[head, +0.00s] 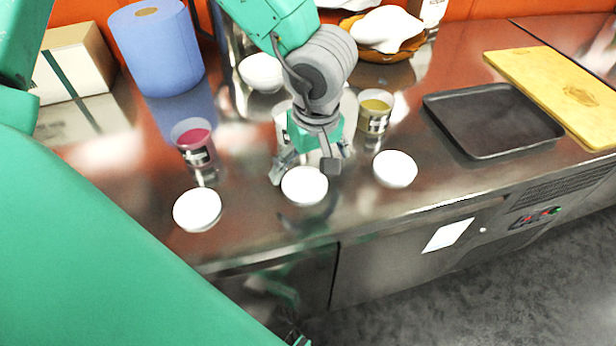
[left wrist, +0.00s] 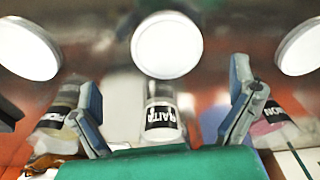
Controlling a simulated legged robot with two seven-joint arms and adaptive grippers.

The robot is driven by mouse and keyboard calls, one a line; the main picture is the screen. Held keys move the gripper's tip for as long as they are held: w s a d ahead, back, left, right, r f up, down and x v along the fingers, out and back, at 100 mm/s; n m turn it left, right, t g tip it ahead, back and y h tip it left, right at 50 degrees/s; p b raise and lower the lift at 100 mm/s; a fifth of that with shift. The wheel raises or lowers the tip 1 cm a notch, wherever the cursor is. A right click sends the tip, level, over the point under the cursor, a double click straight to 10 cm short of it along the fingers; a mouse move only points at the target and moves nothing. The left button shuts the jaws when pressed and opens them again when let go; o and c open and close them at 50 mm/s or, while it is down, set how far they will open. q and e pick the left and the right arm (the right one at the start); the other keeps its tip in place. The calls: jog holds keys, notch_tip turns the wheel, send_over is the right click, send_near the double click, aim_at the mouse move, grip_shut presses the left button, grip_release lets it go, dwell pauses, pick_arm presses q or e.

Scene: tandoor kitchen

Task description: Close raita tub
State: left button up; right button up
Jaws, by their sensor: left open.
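The raita tub (left wrist: 163,118), pale with a black label, shows in the left wrist view between my left gripper's spread fingers. In the head view it is mostly hidden behind my gripper, with only part of its pale side (head: 282,122) showing. A round white lid (head: 304,186) lies on the counter in front of the tub, apart from it. It also shows in the left wrist view (left wrist: 167,45), beyond the fingertips. My left gripper (head: 305,169) is open and empty, pointing down close to this lid. My right gripper is not in view.
A pink-filled tub (head: 193,143) and a yellow-green-filled tub (head: 375,112) stand to either side. White lids lie in front of them, left (head: 197,209) and right (head: 395,168). A blue paper roll (head: 157,50) stands back left. A black tray (head: 492,118) lies right.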

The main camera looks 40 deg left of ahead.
aim_at(305, 183)
pick_arm(q)
jog(key=f, duration=0.2)
jog(key=a+f+b, duration=0.1)
jog(key=f, duration=0.2)
jog(key=shift+s+a, duration=0.2)
jog(key=shift+d+r, duration=0.2)
jog(key=shift+d, duration=0.15)
jog(key=c, duration=0.8)
jog(key=shift+a, duration=0.1)
jog(key=shift+c, duration=0.2)
